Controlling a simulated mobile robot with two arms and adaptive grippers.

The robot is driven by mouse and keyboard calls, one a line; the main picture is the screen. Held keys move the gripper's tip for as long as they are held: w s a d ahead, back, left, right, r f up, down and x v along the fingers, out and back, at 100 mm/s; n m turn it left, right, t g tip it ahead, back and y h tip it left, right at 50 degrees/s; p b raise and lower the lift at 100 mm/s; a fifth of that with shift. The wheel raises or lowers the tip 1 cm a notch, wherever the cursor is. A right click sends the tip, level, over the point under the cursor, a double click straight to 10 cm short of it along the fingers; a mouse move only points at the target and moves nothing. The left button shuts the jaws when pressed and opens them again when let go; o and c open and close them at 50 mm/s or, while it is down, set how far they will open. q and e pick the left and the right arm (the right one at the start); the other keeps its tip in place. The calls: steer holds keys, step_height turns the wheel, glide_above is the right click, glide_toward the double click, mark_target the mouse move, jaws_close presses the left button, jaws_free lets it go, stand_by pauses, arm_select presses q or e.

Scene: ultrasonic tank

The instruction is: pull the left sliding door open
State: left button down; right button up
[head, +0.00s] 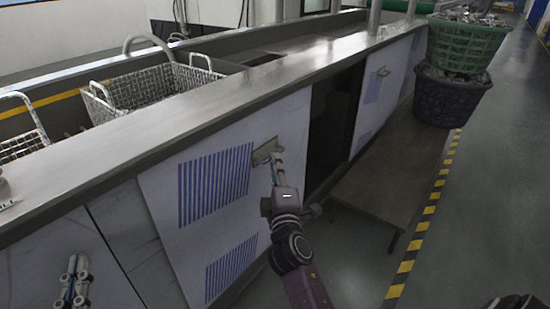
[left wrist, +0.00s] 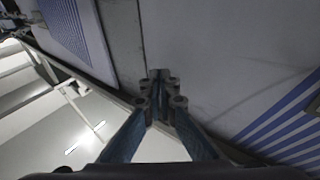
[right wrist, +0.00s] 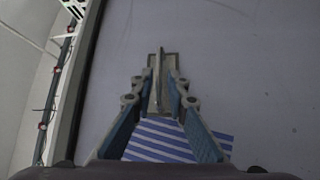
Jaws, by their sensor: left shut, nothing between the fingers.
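The left sliding door (head: 218,142) is a pale panel with blue striped patches; it also shows in the right wrist view (right wrist: 240,65). Its metal handle (head: 265,149) is near its right edge. My right gripper (head: 278,163) is at this handle. In the right wrist view its fingers (right wrist: 163,80) stand on either side of the handle's upright fin; I cannot tell whether they are clamped on it. My left gripper (head: 75,266) is shut and empty, low at the left in front of grey panels; it also shows in the left wrist view (left wrist: 159,80).
A dark opening (head: 334,115) lies right of the left door, then a right door (head: 375,95) with its own handle (head: 383,72). A low wooden platform (head: 385,180) stands before them. Stacked baskets (head: 448,97) are at the far right. A steel counter (head: 210,108) runs above the doors.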

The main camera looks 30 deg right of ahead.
steer(key=v, duration=0.3)
steer(key=shift+s+a, duration=0.1)
steer(key=shift+s, duration=0.25)
steer(key=shift+f, duration=0.1)
